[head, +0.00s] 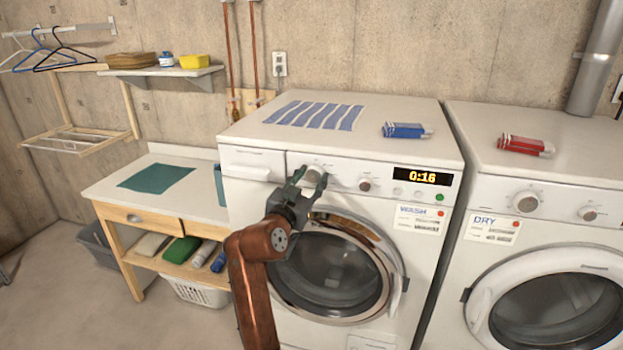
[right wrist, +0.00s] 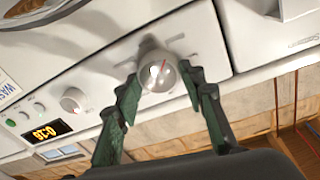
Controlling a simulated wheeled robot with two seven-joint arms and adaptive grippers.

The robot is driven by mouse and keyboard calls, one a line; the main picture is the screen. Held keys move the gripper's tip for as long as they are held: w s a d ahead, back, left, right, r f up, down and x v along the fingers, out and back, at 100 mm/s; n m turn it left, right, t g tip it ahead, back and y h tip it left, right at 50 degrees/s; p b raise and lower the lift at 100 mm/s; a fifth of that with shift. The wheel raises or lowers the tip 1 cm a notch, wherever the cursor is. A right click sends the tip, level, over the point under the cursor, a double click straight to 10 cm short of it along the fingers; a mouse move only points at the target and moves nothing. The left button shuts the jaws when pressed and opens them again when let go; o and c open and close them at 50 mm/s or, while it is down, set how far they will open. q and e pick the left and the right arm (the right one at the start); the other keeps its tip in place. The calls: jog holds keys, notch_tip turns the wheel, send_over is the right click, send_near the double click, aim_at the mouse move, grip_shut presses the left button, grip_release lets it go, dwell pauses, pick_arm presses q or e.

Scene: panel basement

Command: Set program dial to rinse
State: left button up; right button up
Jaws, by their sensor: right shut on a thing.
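The washer (head: 259,205) is the white front-loading machine labelled WASH, with a lit display (head: 422,176) reading 0:16. Its program dial (right wrist: 158,73) is the left, larger knob, silver with a red pointer line. My right gripper (head: 312,180) reaches up to this dial, and its green fingers are shut on it, one finger on each side in the right wrist view (right wrist: 160,90). In the head view the fingers partly cover the dial. A smaller second knob (head: 364,184) sits to its right. Position markings around the dial are too small to read. My left gripper is not in view.
The dryer (head: 530,190), labelled DRY, stands right of the washer. A striped cloth (head: 313,115) and a blue-and-white item (head: 405,130) lie on the washer top. A wooden table (head: 150,200) stands to the left. The floor at the lower left is clear.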

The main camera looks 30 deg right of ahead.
jog(key=o, duration=1.1)
jog(key=shift+w+f, duration=0.1)
jog(key=shift+f, duration=0.2)
jog(key=shift+o, duration=0.3)
jog(key=shift+r, duration=0.15)
jog(key=v, duration=1.2)
